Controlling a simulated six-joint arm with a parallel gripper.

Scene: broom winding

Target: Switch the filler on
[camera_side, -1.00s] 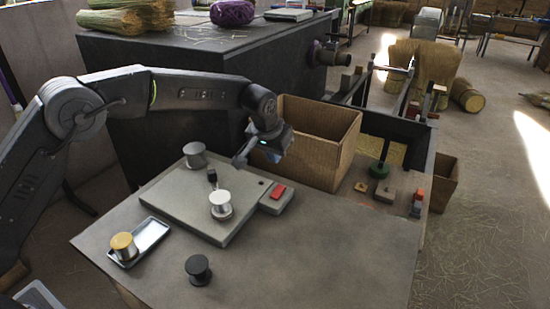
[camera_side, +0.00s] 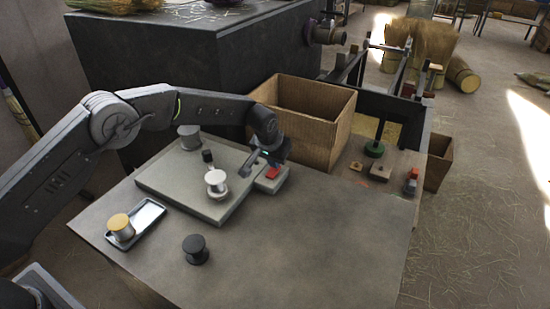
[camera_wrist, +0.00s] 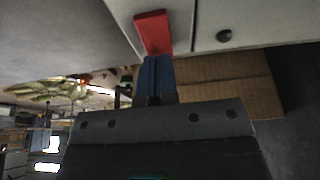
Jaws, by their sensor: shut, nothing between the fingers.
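A small grey box with a red switch (camera_side: 272,172) sits at the right end of the flat grey housing (camera_side: 190,185) on the bench. The red switch also shows at the top of the wrist view (camera_wrist: 153,30). My gripper (camera_side: 271,163) is over this box, pointing down, with its blue fingers closed together and empty. In the wrist view the fingertips (camera_wrist: 155,58) reach the near end of the red switch. I cannot tell whether they touch it. The gripper partly hides the switch in the side view.
A tall cardboard box (camera_side: 322,135) is close behind the switch. A dark spool (camera_side: 196,249) and a tray (camera_side: 150,215) with a yellow-topped spool (camera_side: 121,227) are in front. The right bench front is clear.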

